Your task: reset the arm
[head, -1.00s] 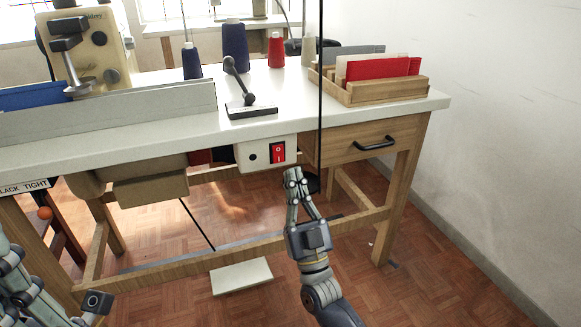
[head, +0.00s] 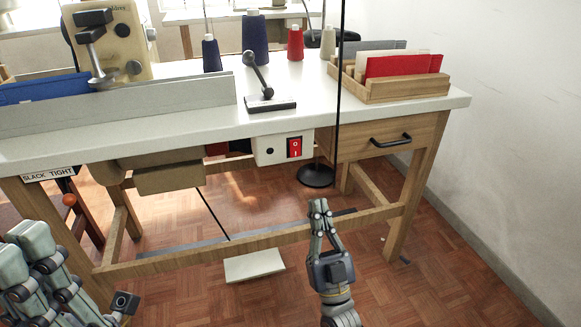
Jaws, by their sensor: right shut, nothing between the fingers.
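My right gripper (head: 318,209) is shut and empty. It is in front of the table, below the white switch box (head: 270,151) with its red rocker switch (head: 294,147), and apart from both. My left gripper (head: 35,262) is at the lower left edge of the head view. It is partly cut off, and I cannot tell how its fingers stand.
The white table (head: 200,128) holds a sewing machine (head: 108,45), a black lever (head: 262,85), thread cones and a wooden tray (head: 400,90) of cards. A thin black pole (head: 338,100) rises near my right gripper. A drawer handle (head: 377,144) sticks out at right. A pedal (head: 254,265) lies on the floor.

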